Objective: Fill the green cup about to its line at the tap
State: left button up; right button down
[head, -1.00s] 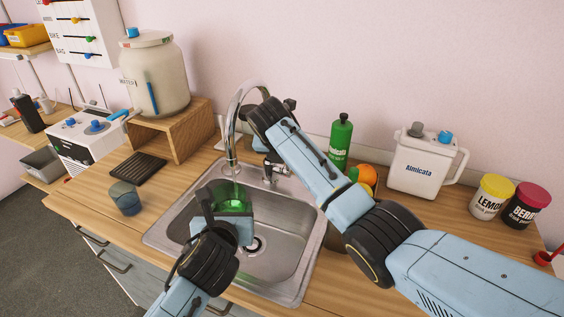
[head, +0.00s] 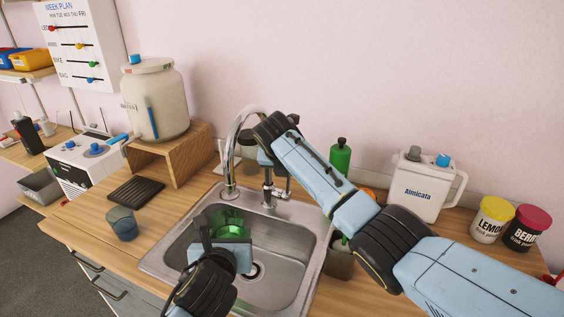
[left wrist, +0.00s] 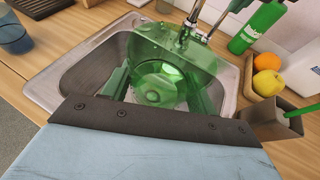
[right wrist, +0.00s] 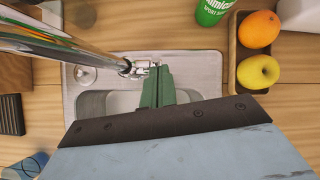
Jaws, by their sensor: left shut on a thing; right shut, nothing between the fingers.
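The green see-through cup (head: 229,219) is in the sink (head: 287,240), below the tap (head: 232,150). My left gripper (head: 221,236) is shut on it, and the left wrist view also shows the cup (left wrist: 165,70) between the fingers. A pale ellipse shows inside the cup; I cannot tell the water level, and no line can be made out. My right gripper (right wrist: 158,88) is shut and empty, with its fingertips near the tap's lever (right wrist: 143,64). In the head view its fingers are mostly hidden. No stream of water can be made out.
A blue cup (head: 122,224) and a dark ribbed mat (head: 136,190) are left of the sink. A large jar (head: 158,100) stands on a wooden stand. Right are a green bottle (head: 340,160), a white jug (head: 420,190) and two drink tubs. Fruit (right wrist: 258,72) is close to my right gripper.

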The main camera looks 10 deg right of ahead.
jog(key=v, duration=1.1)
jog(key=shift+s+d, duration=0.15)
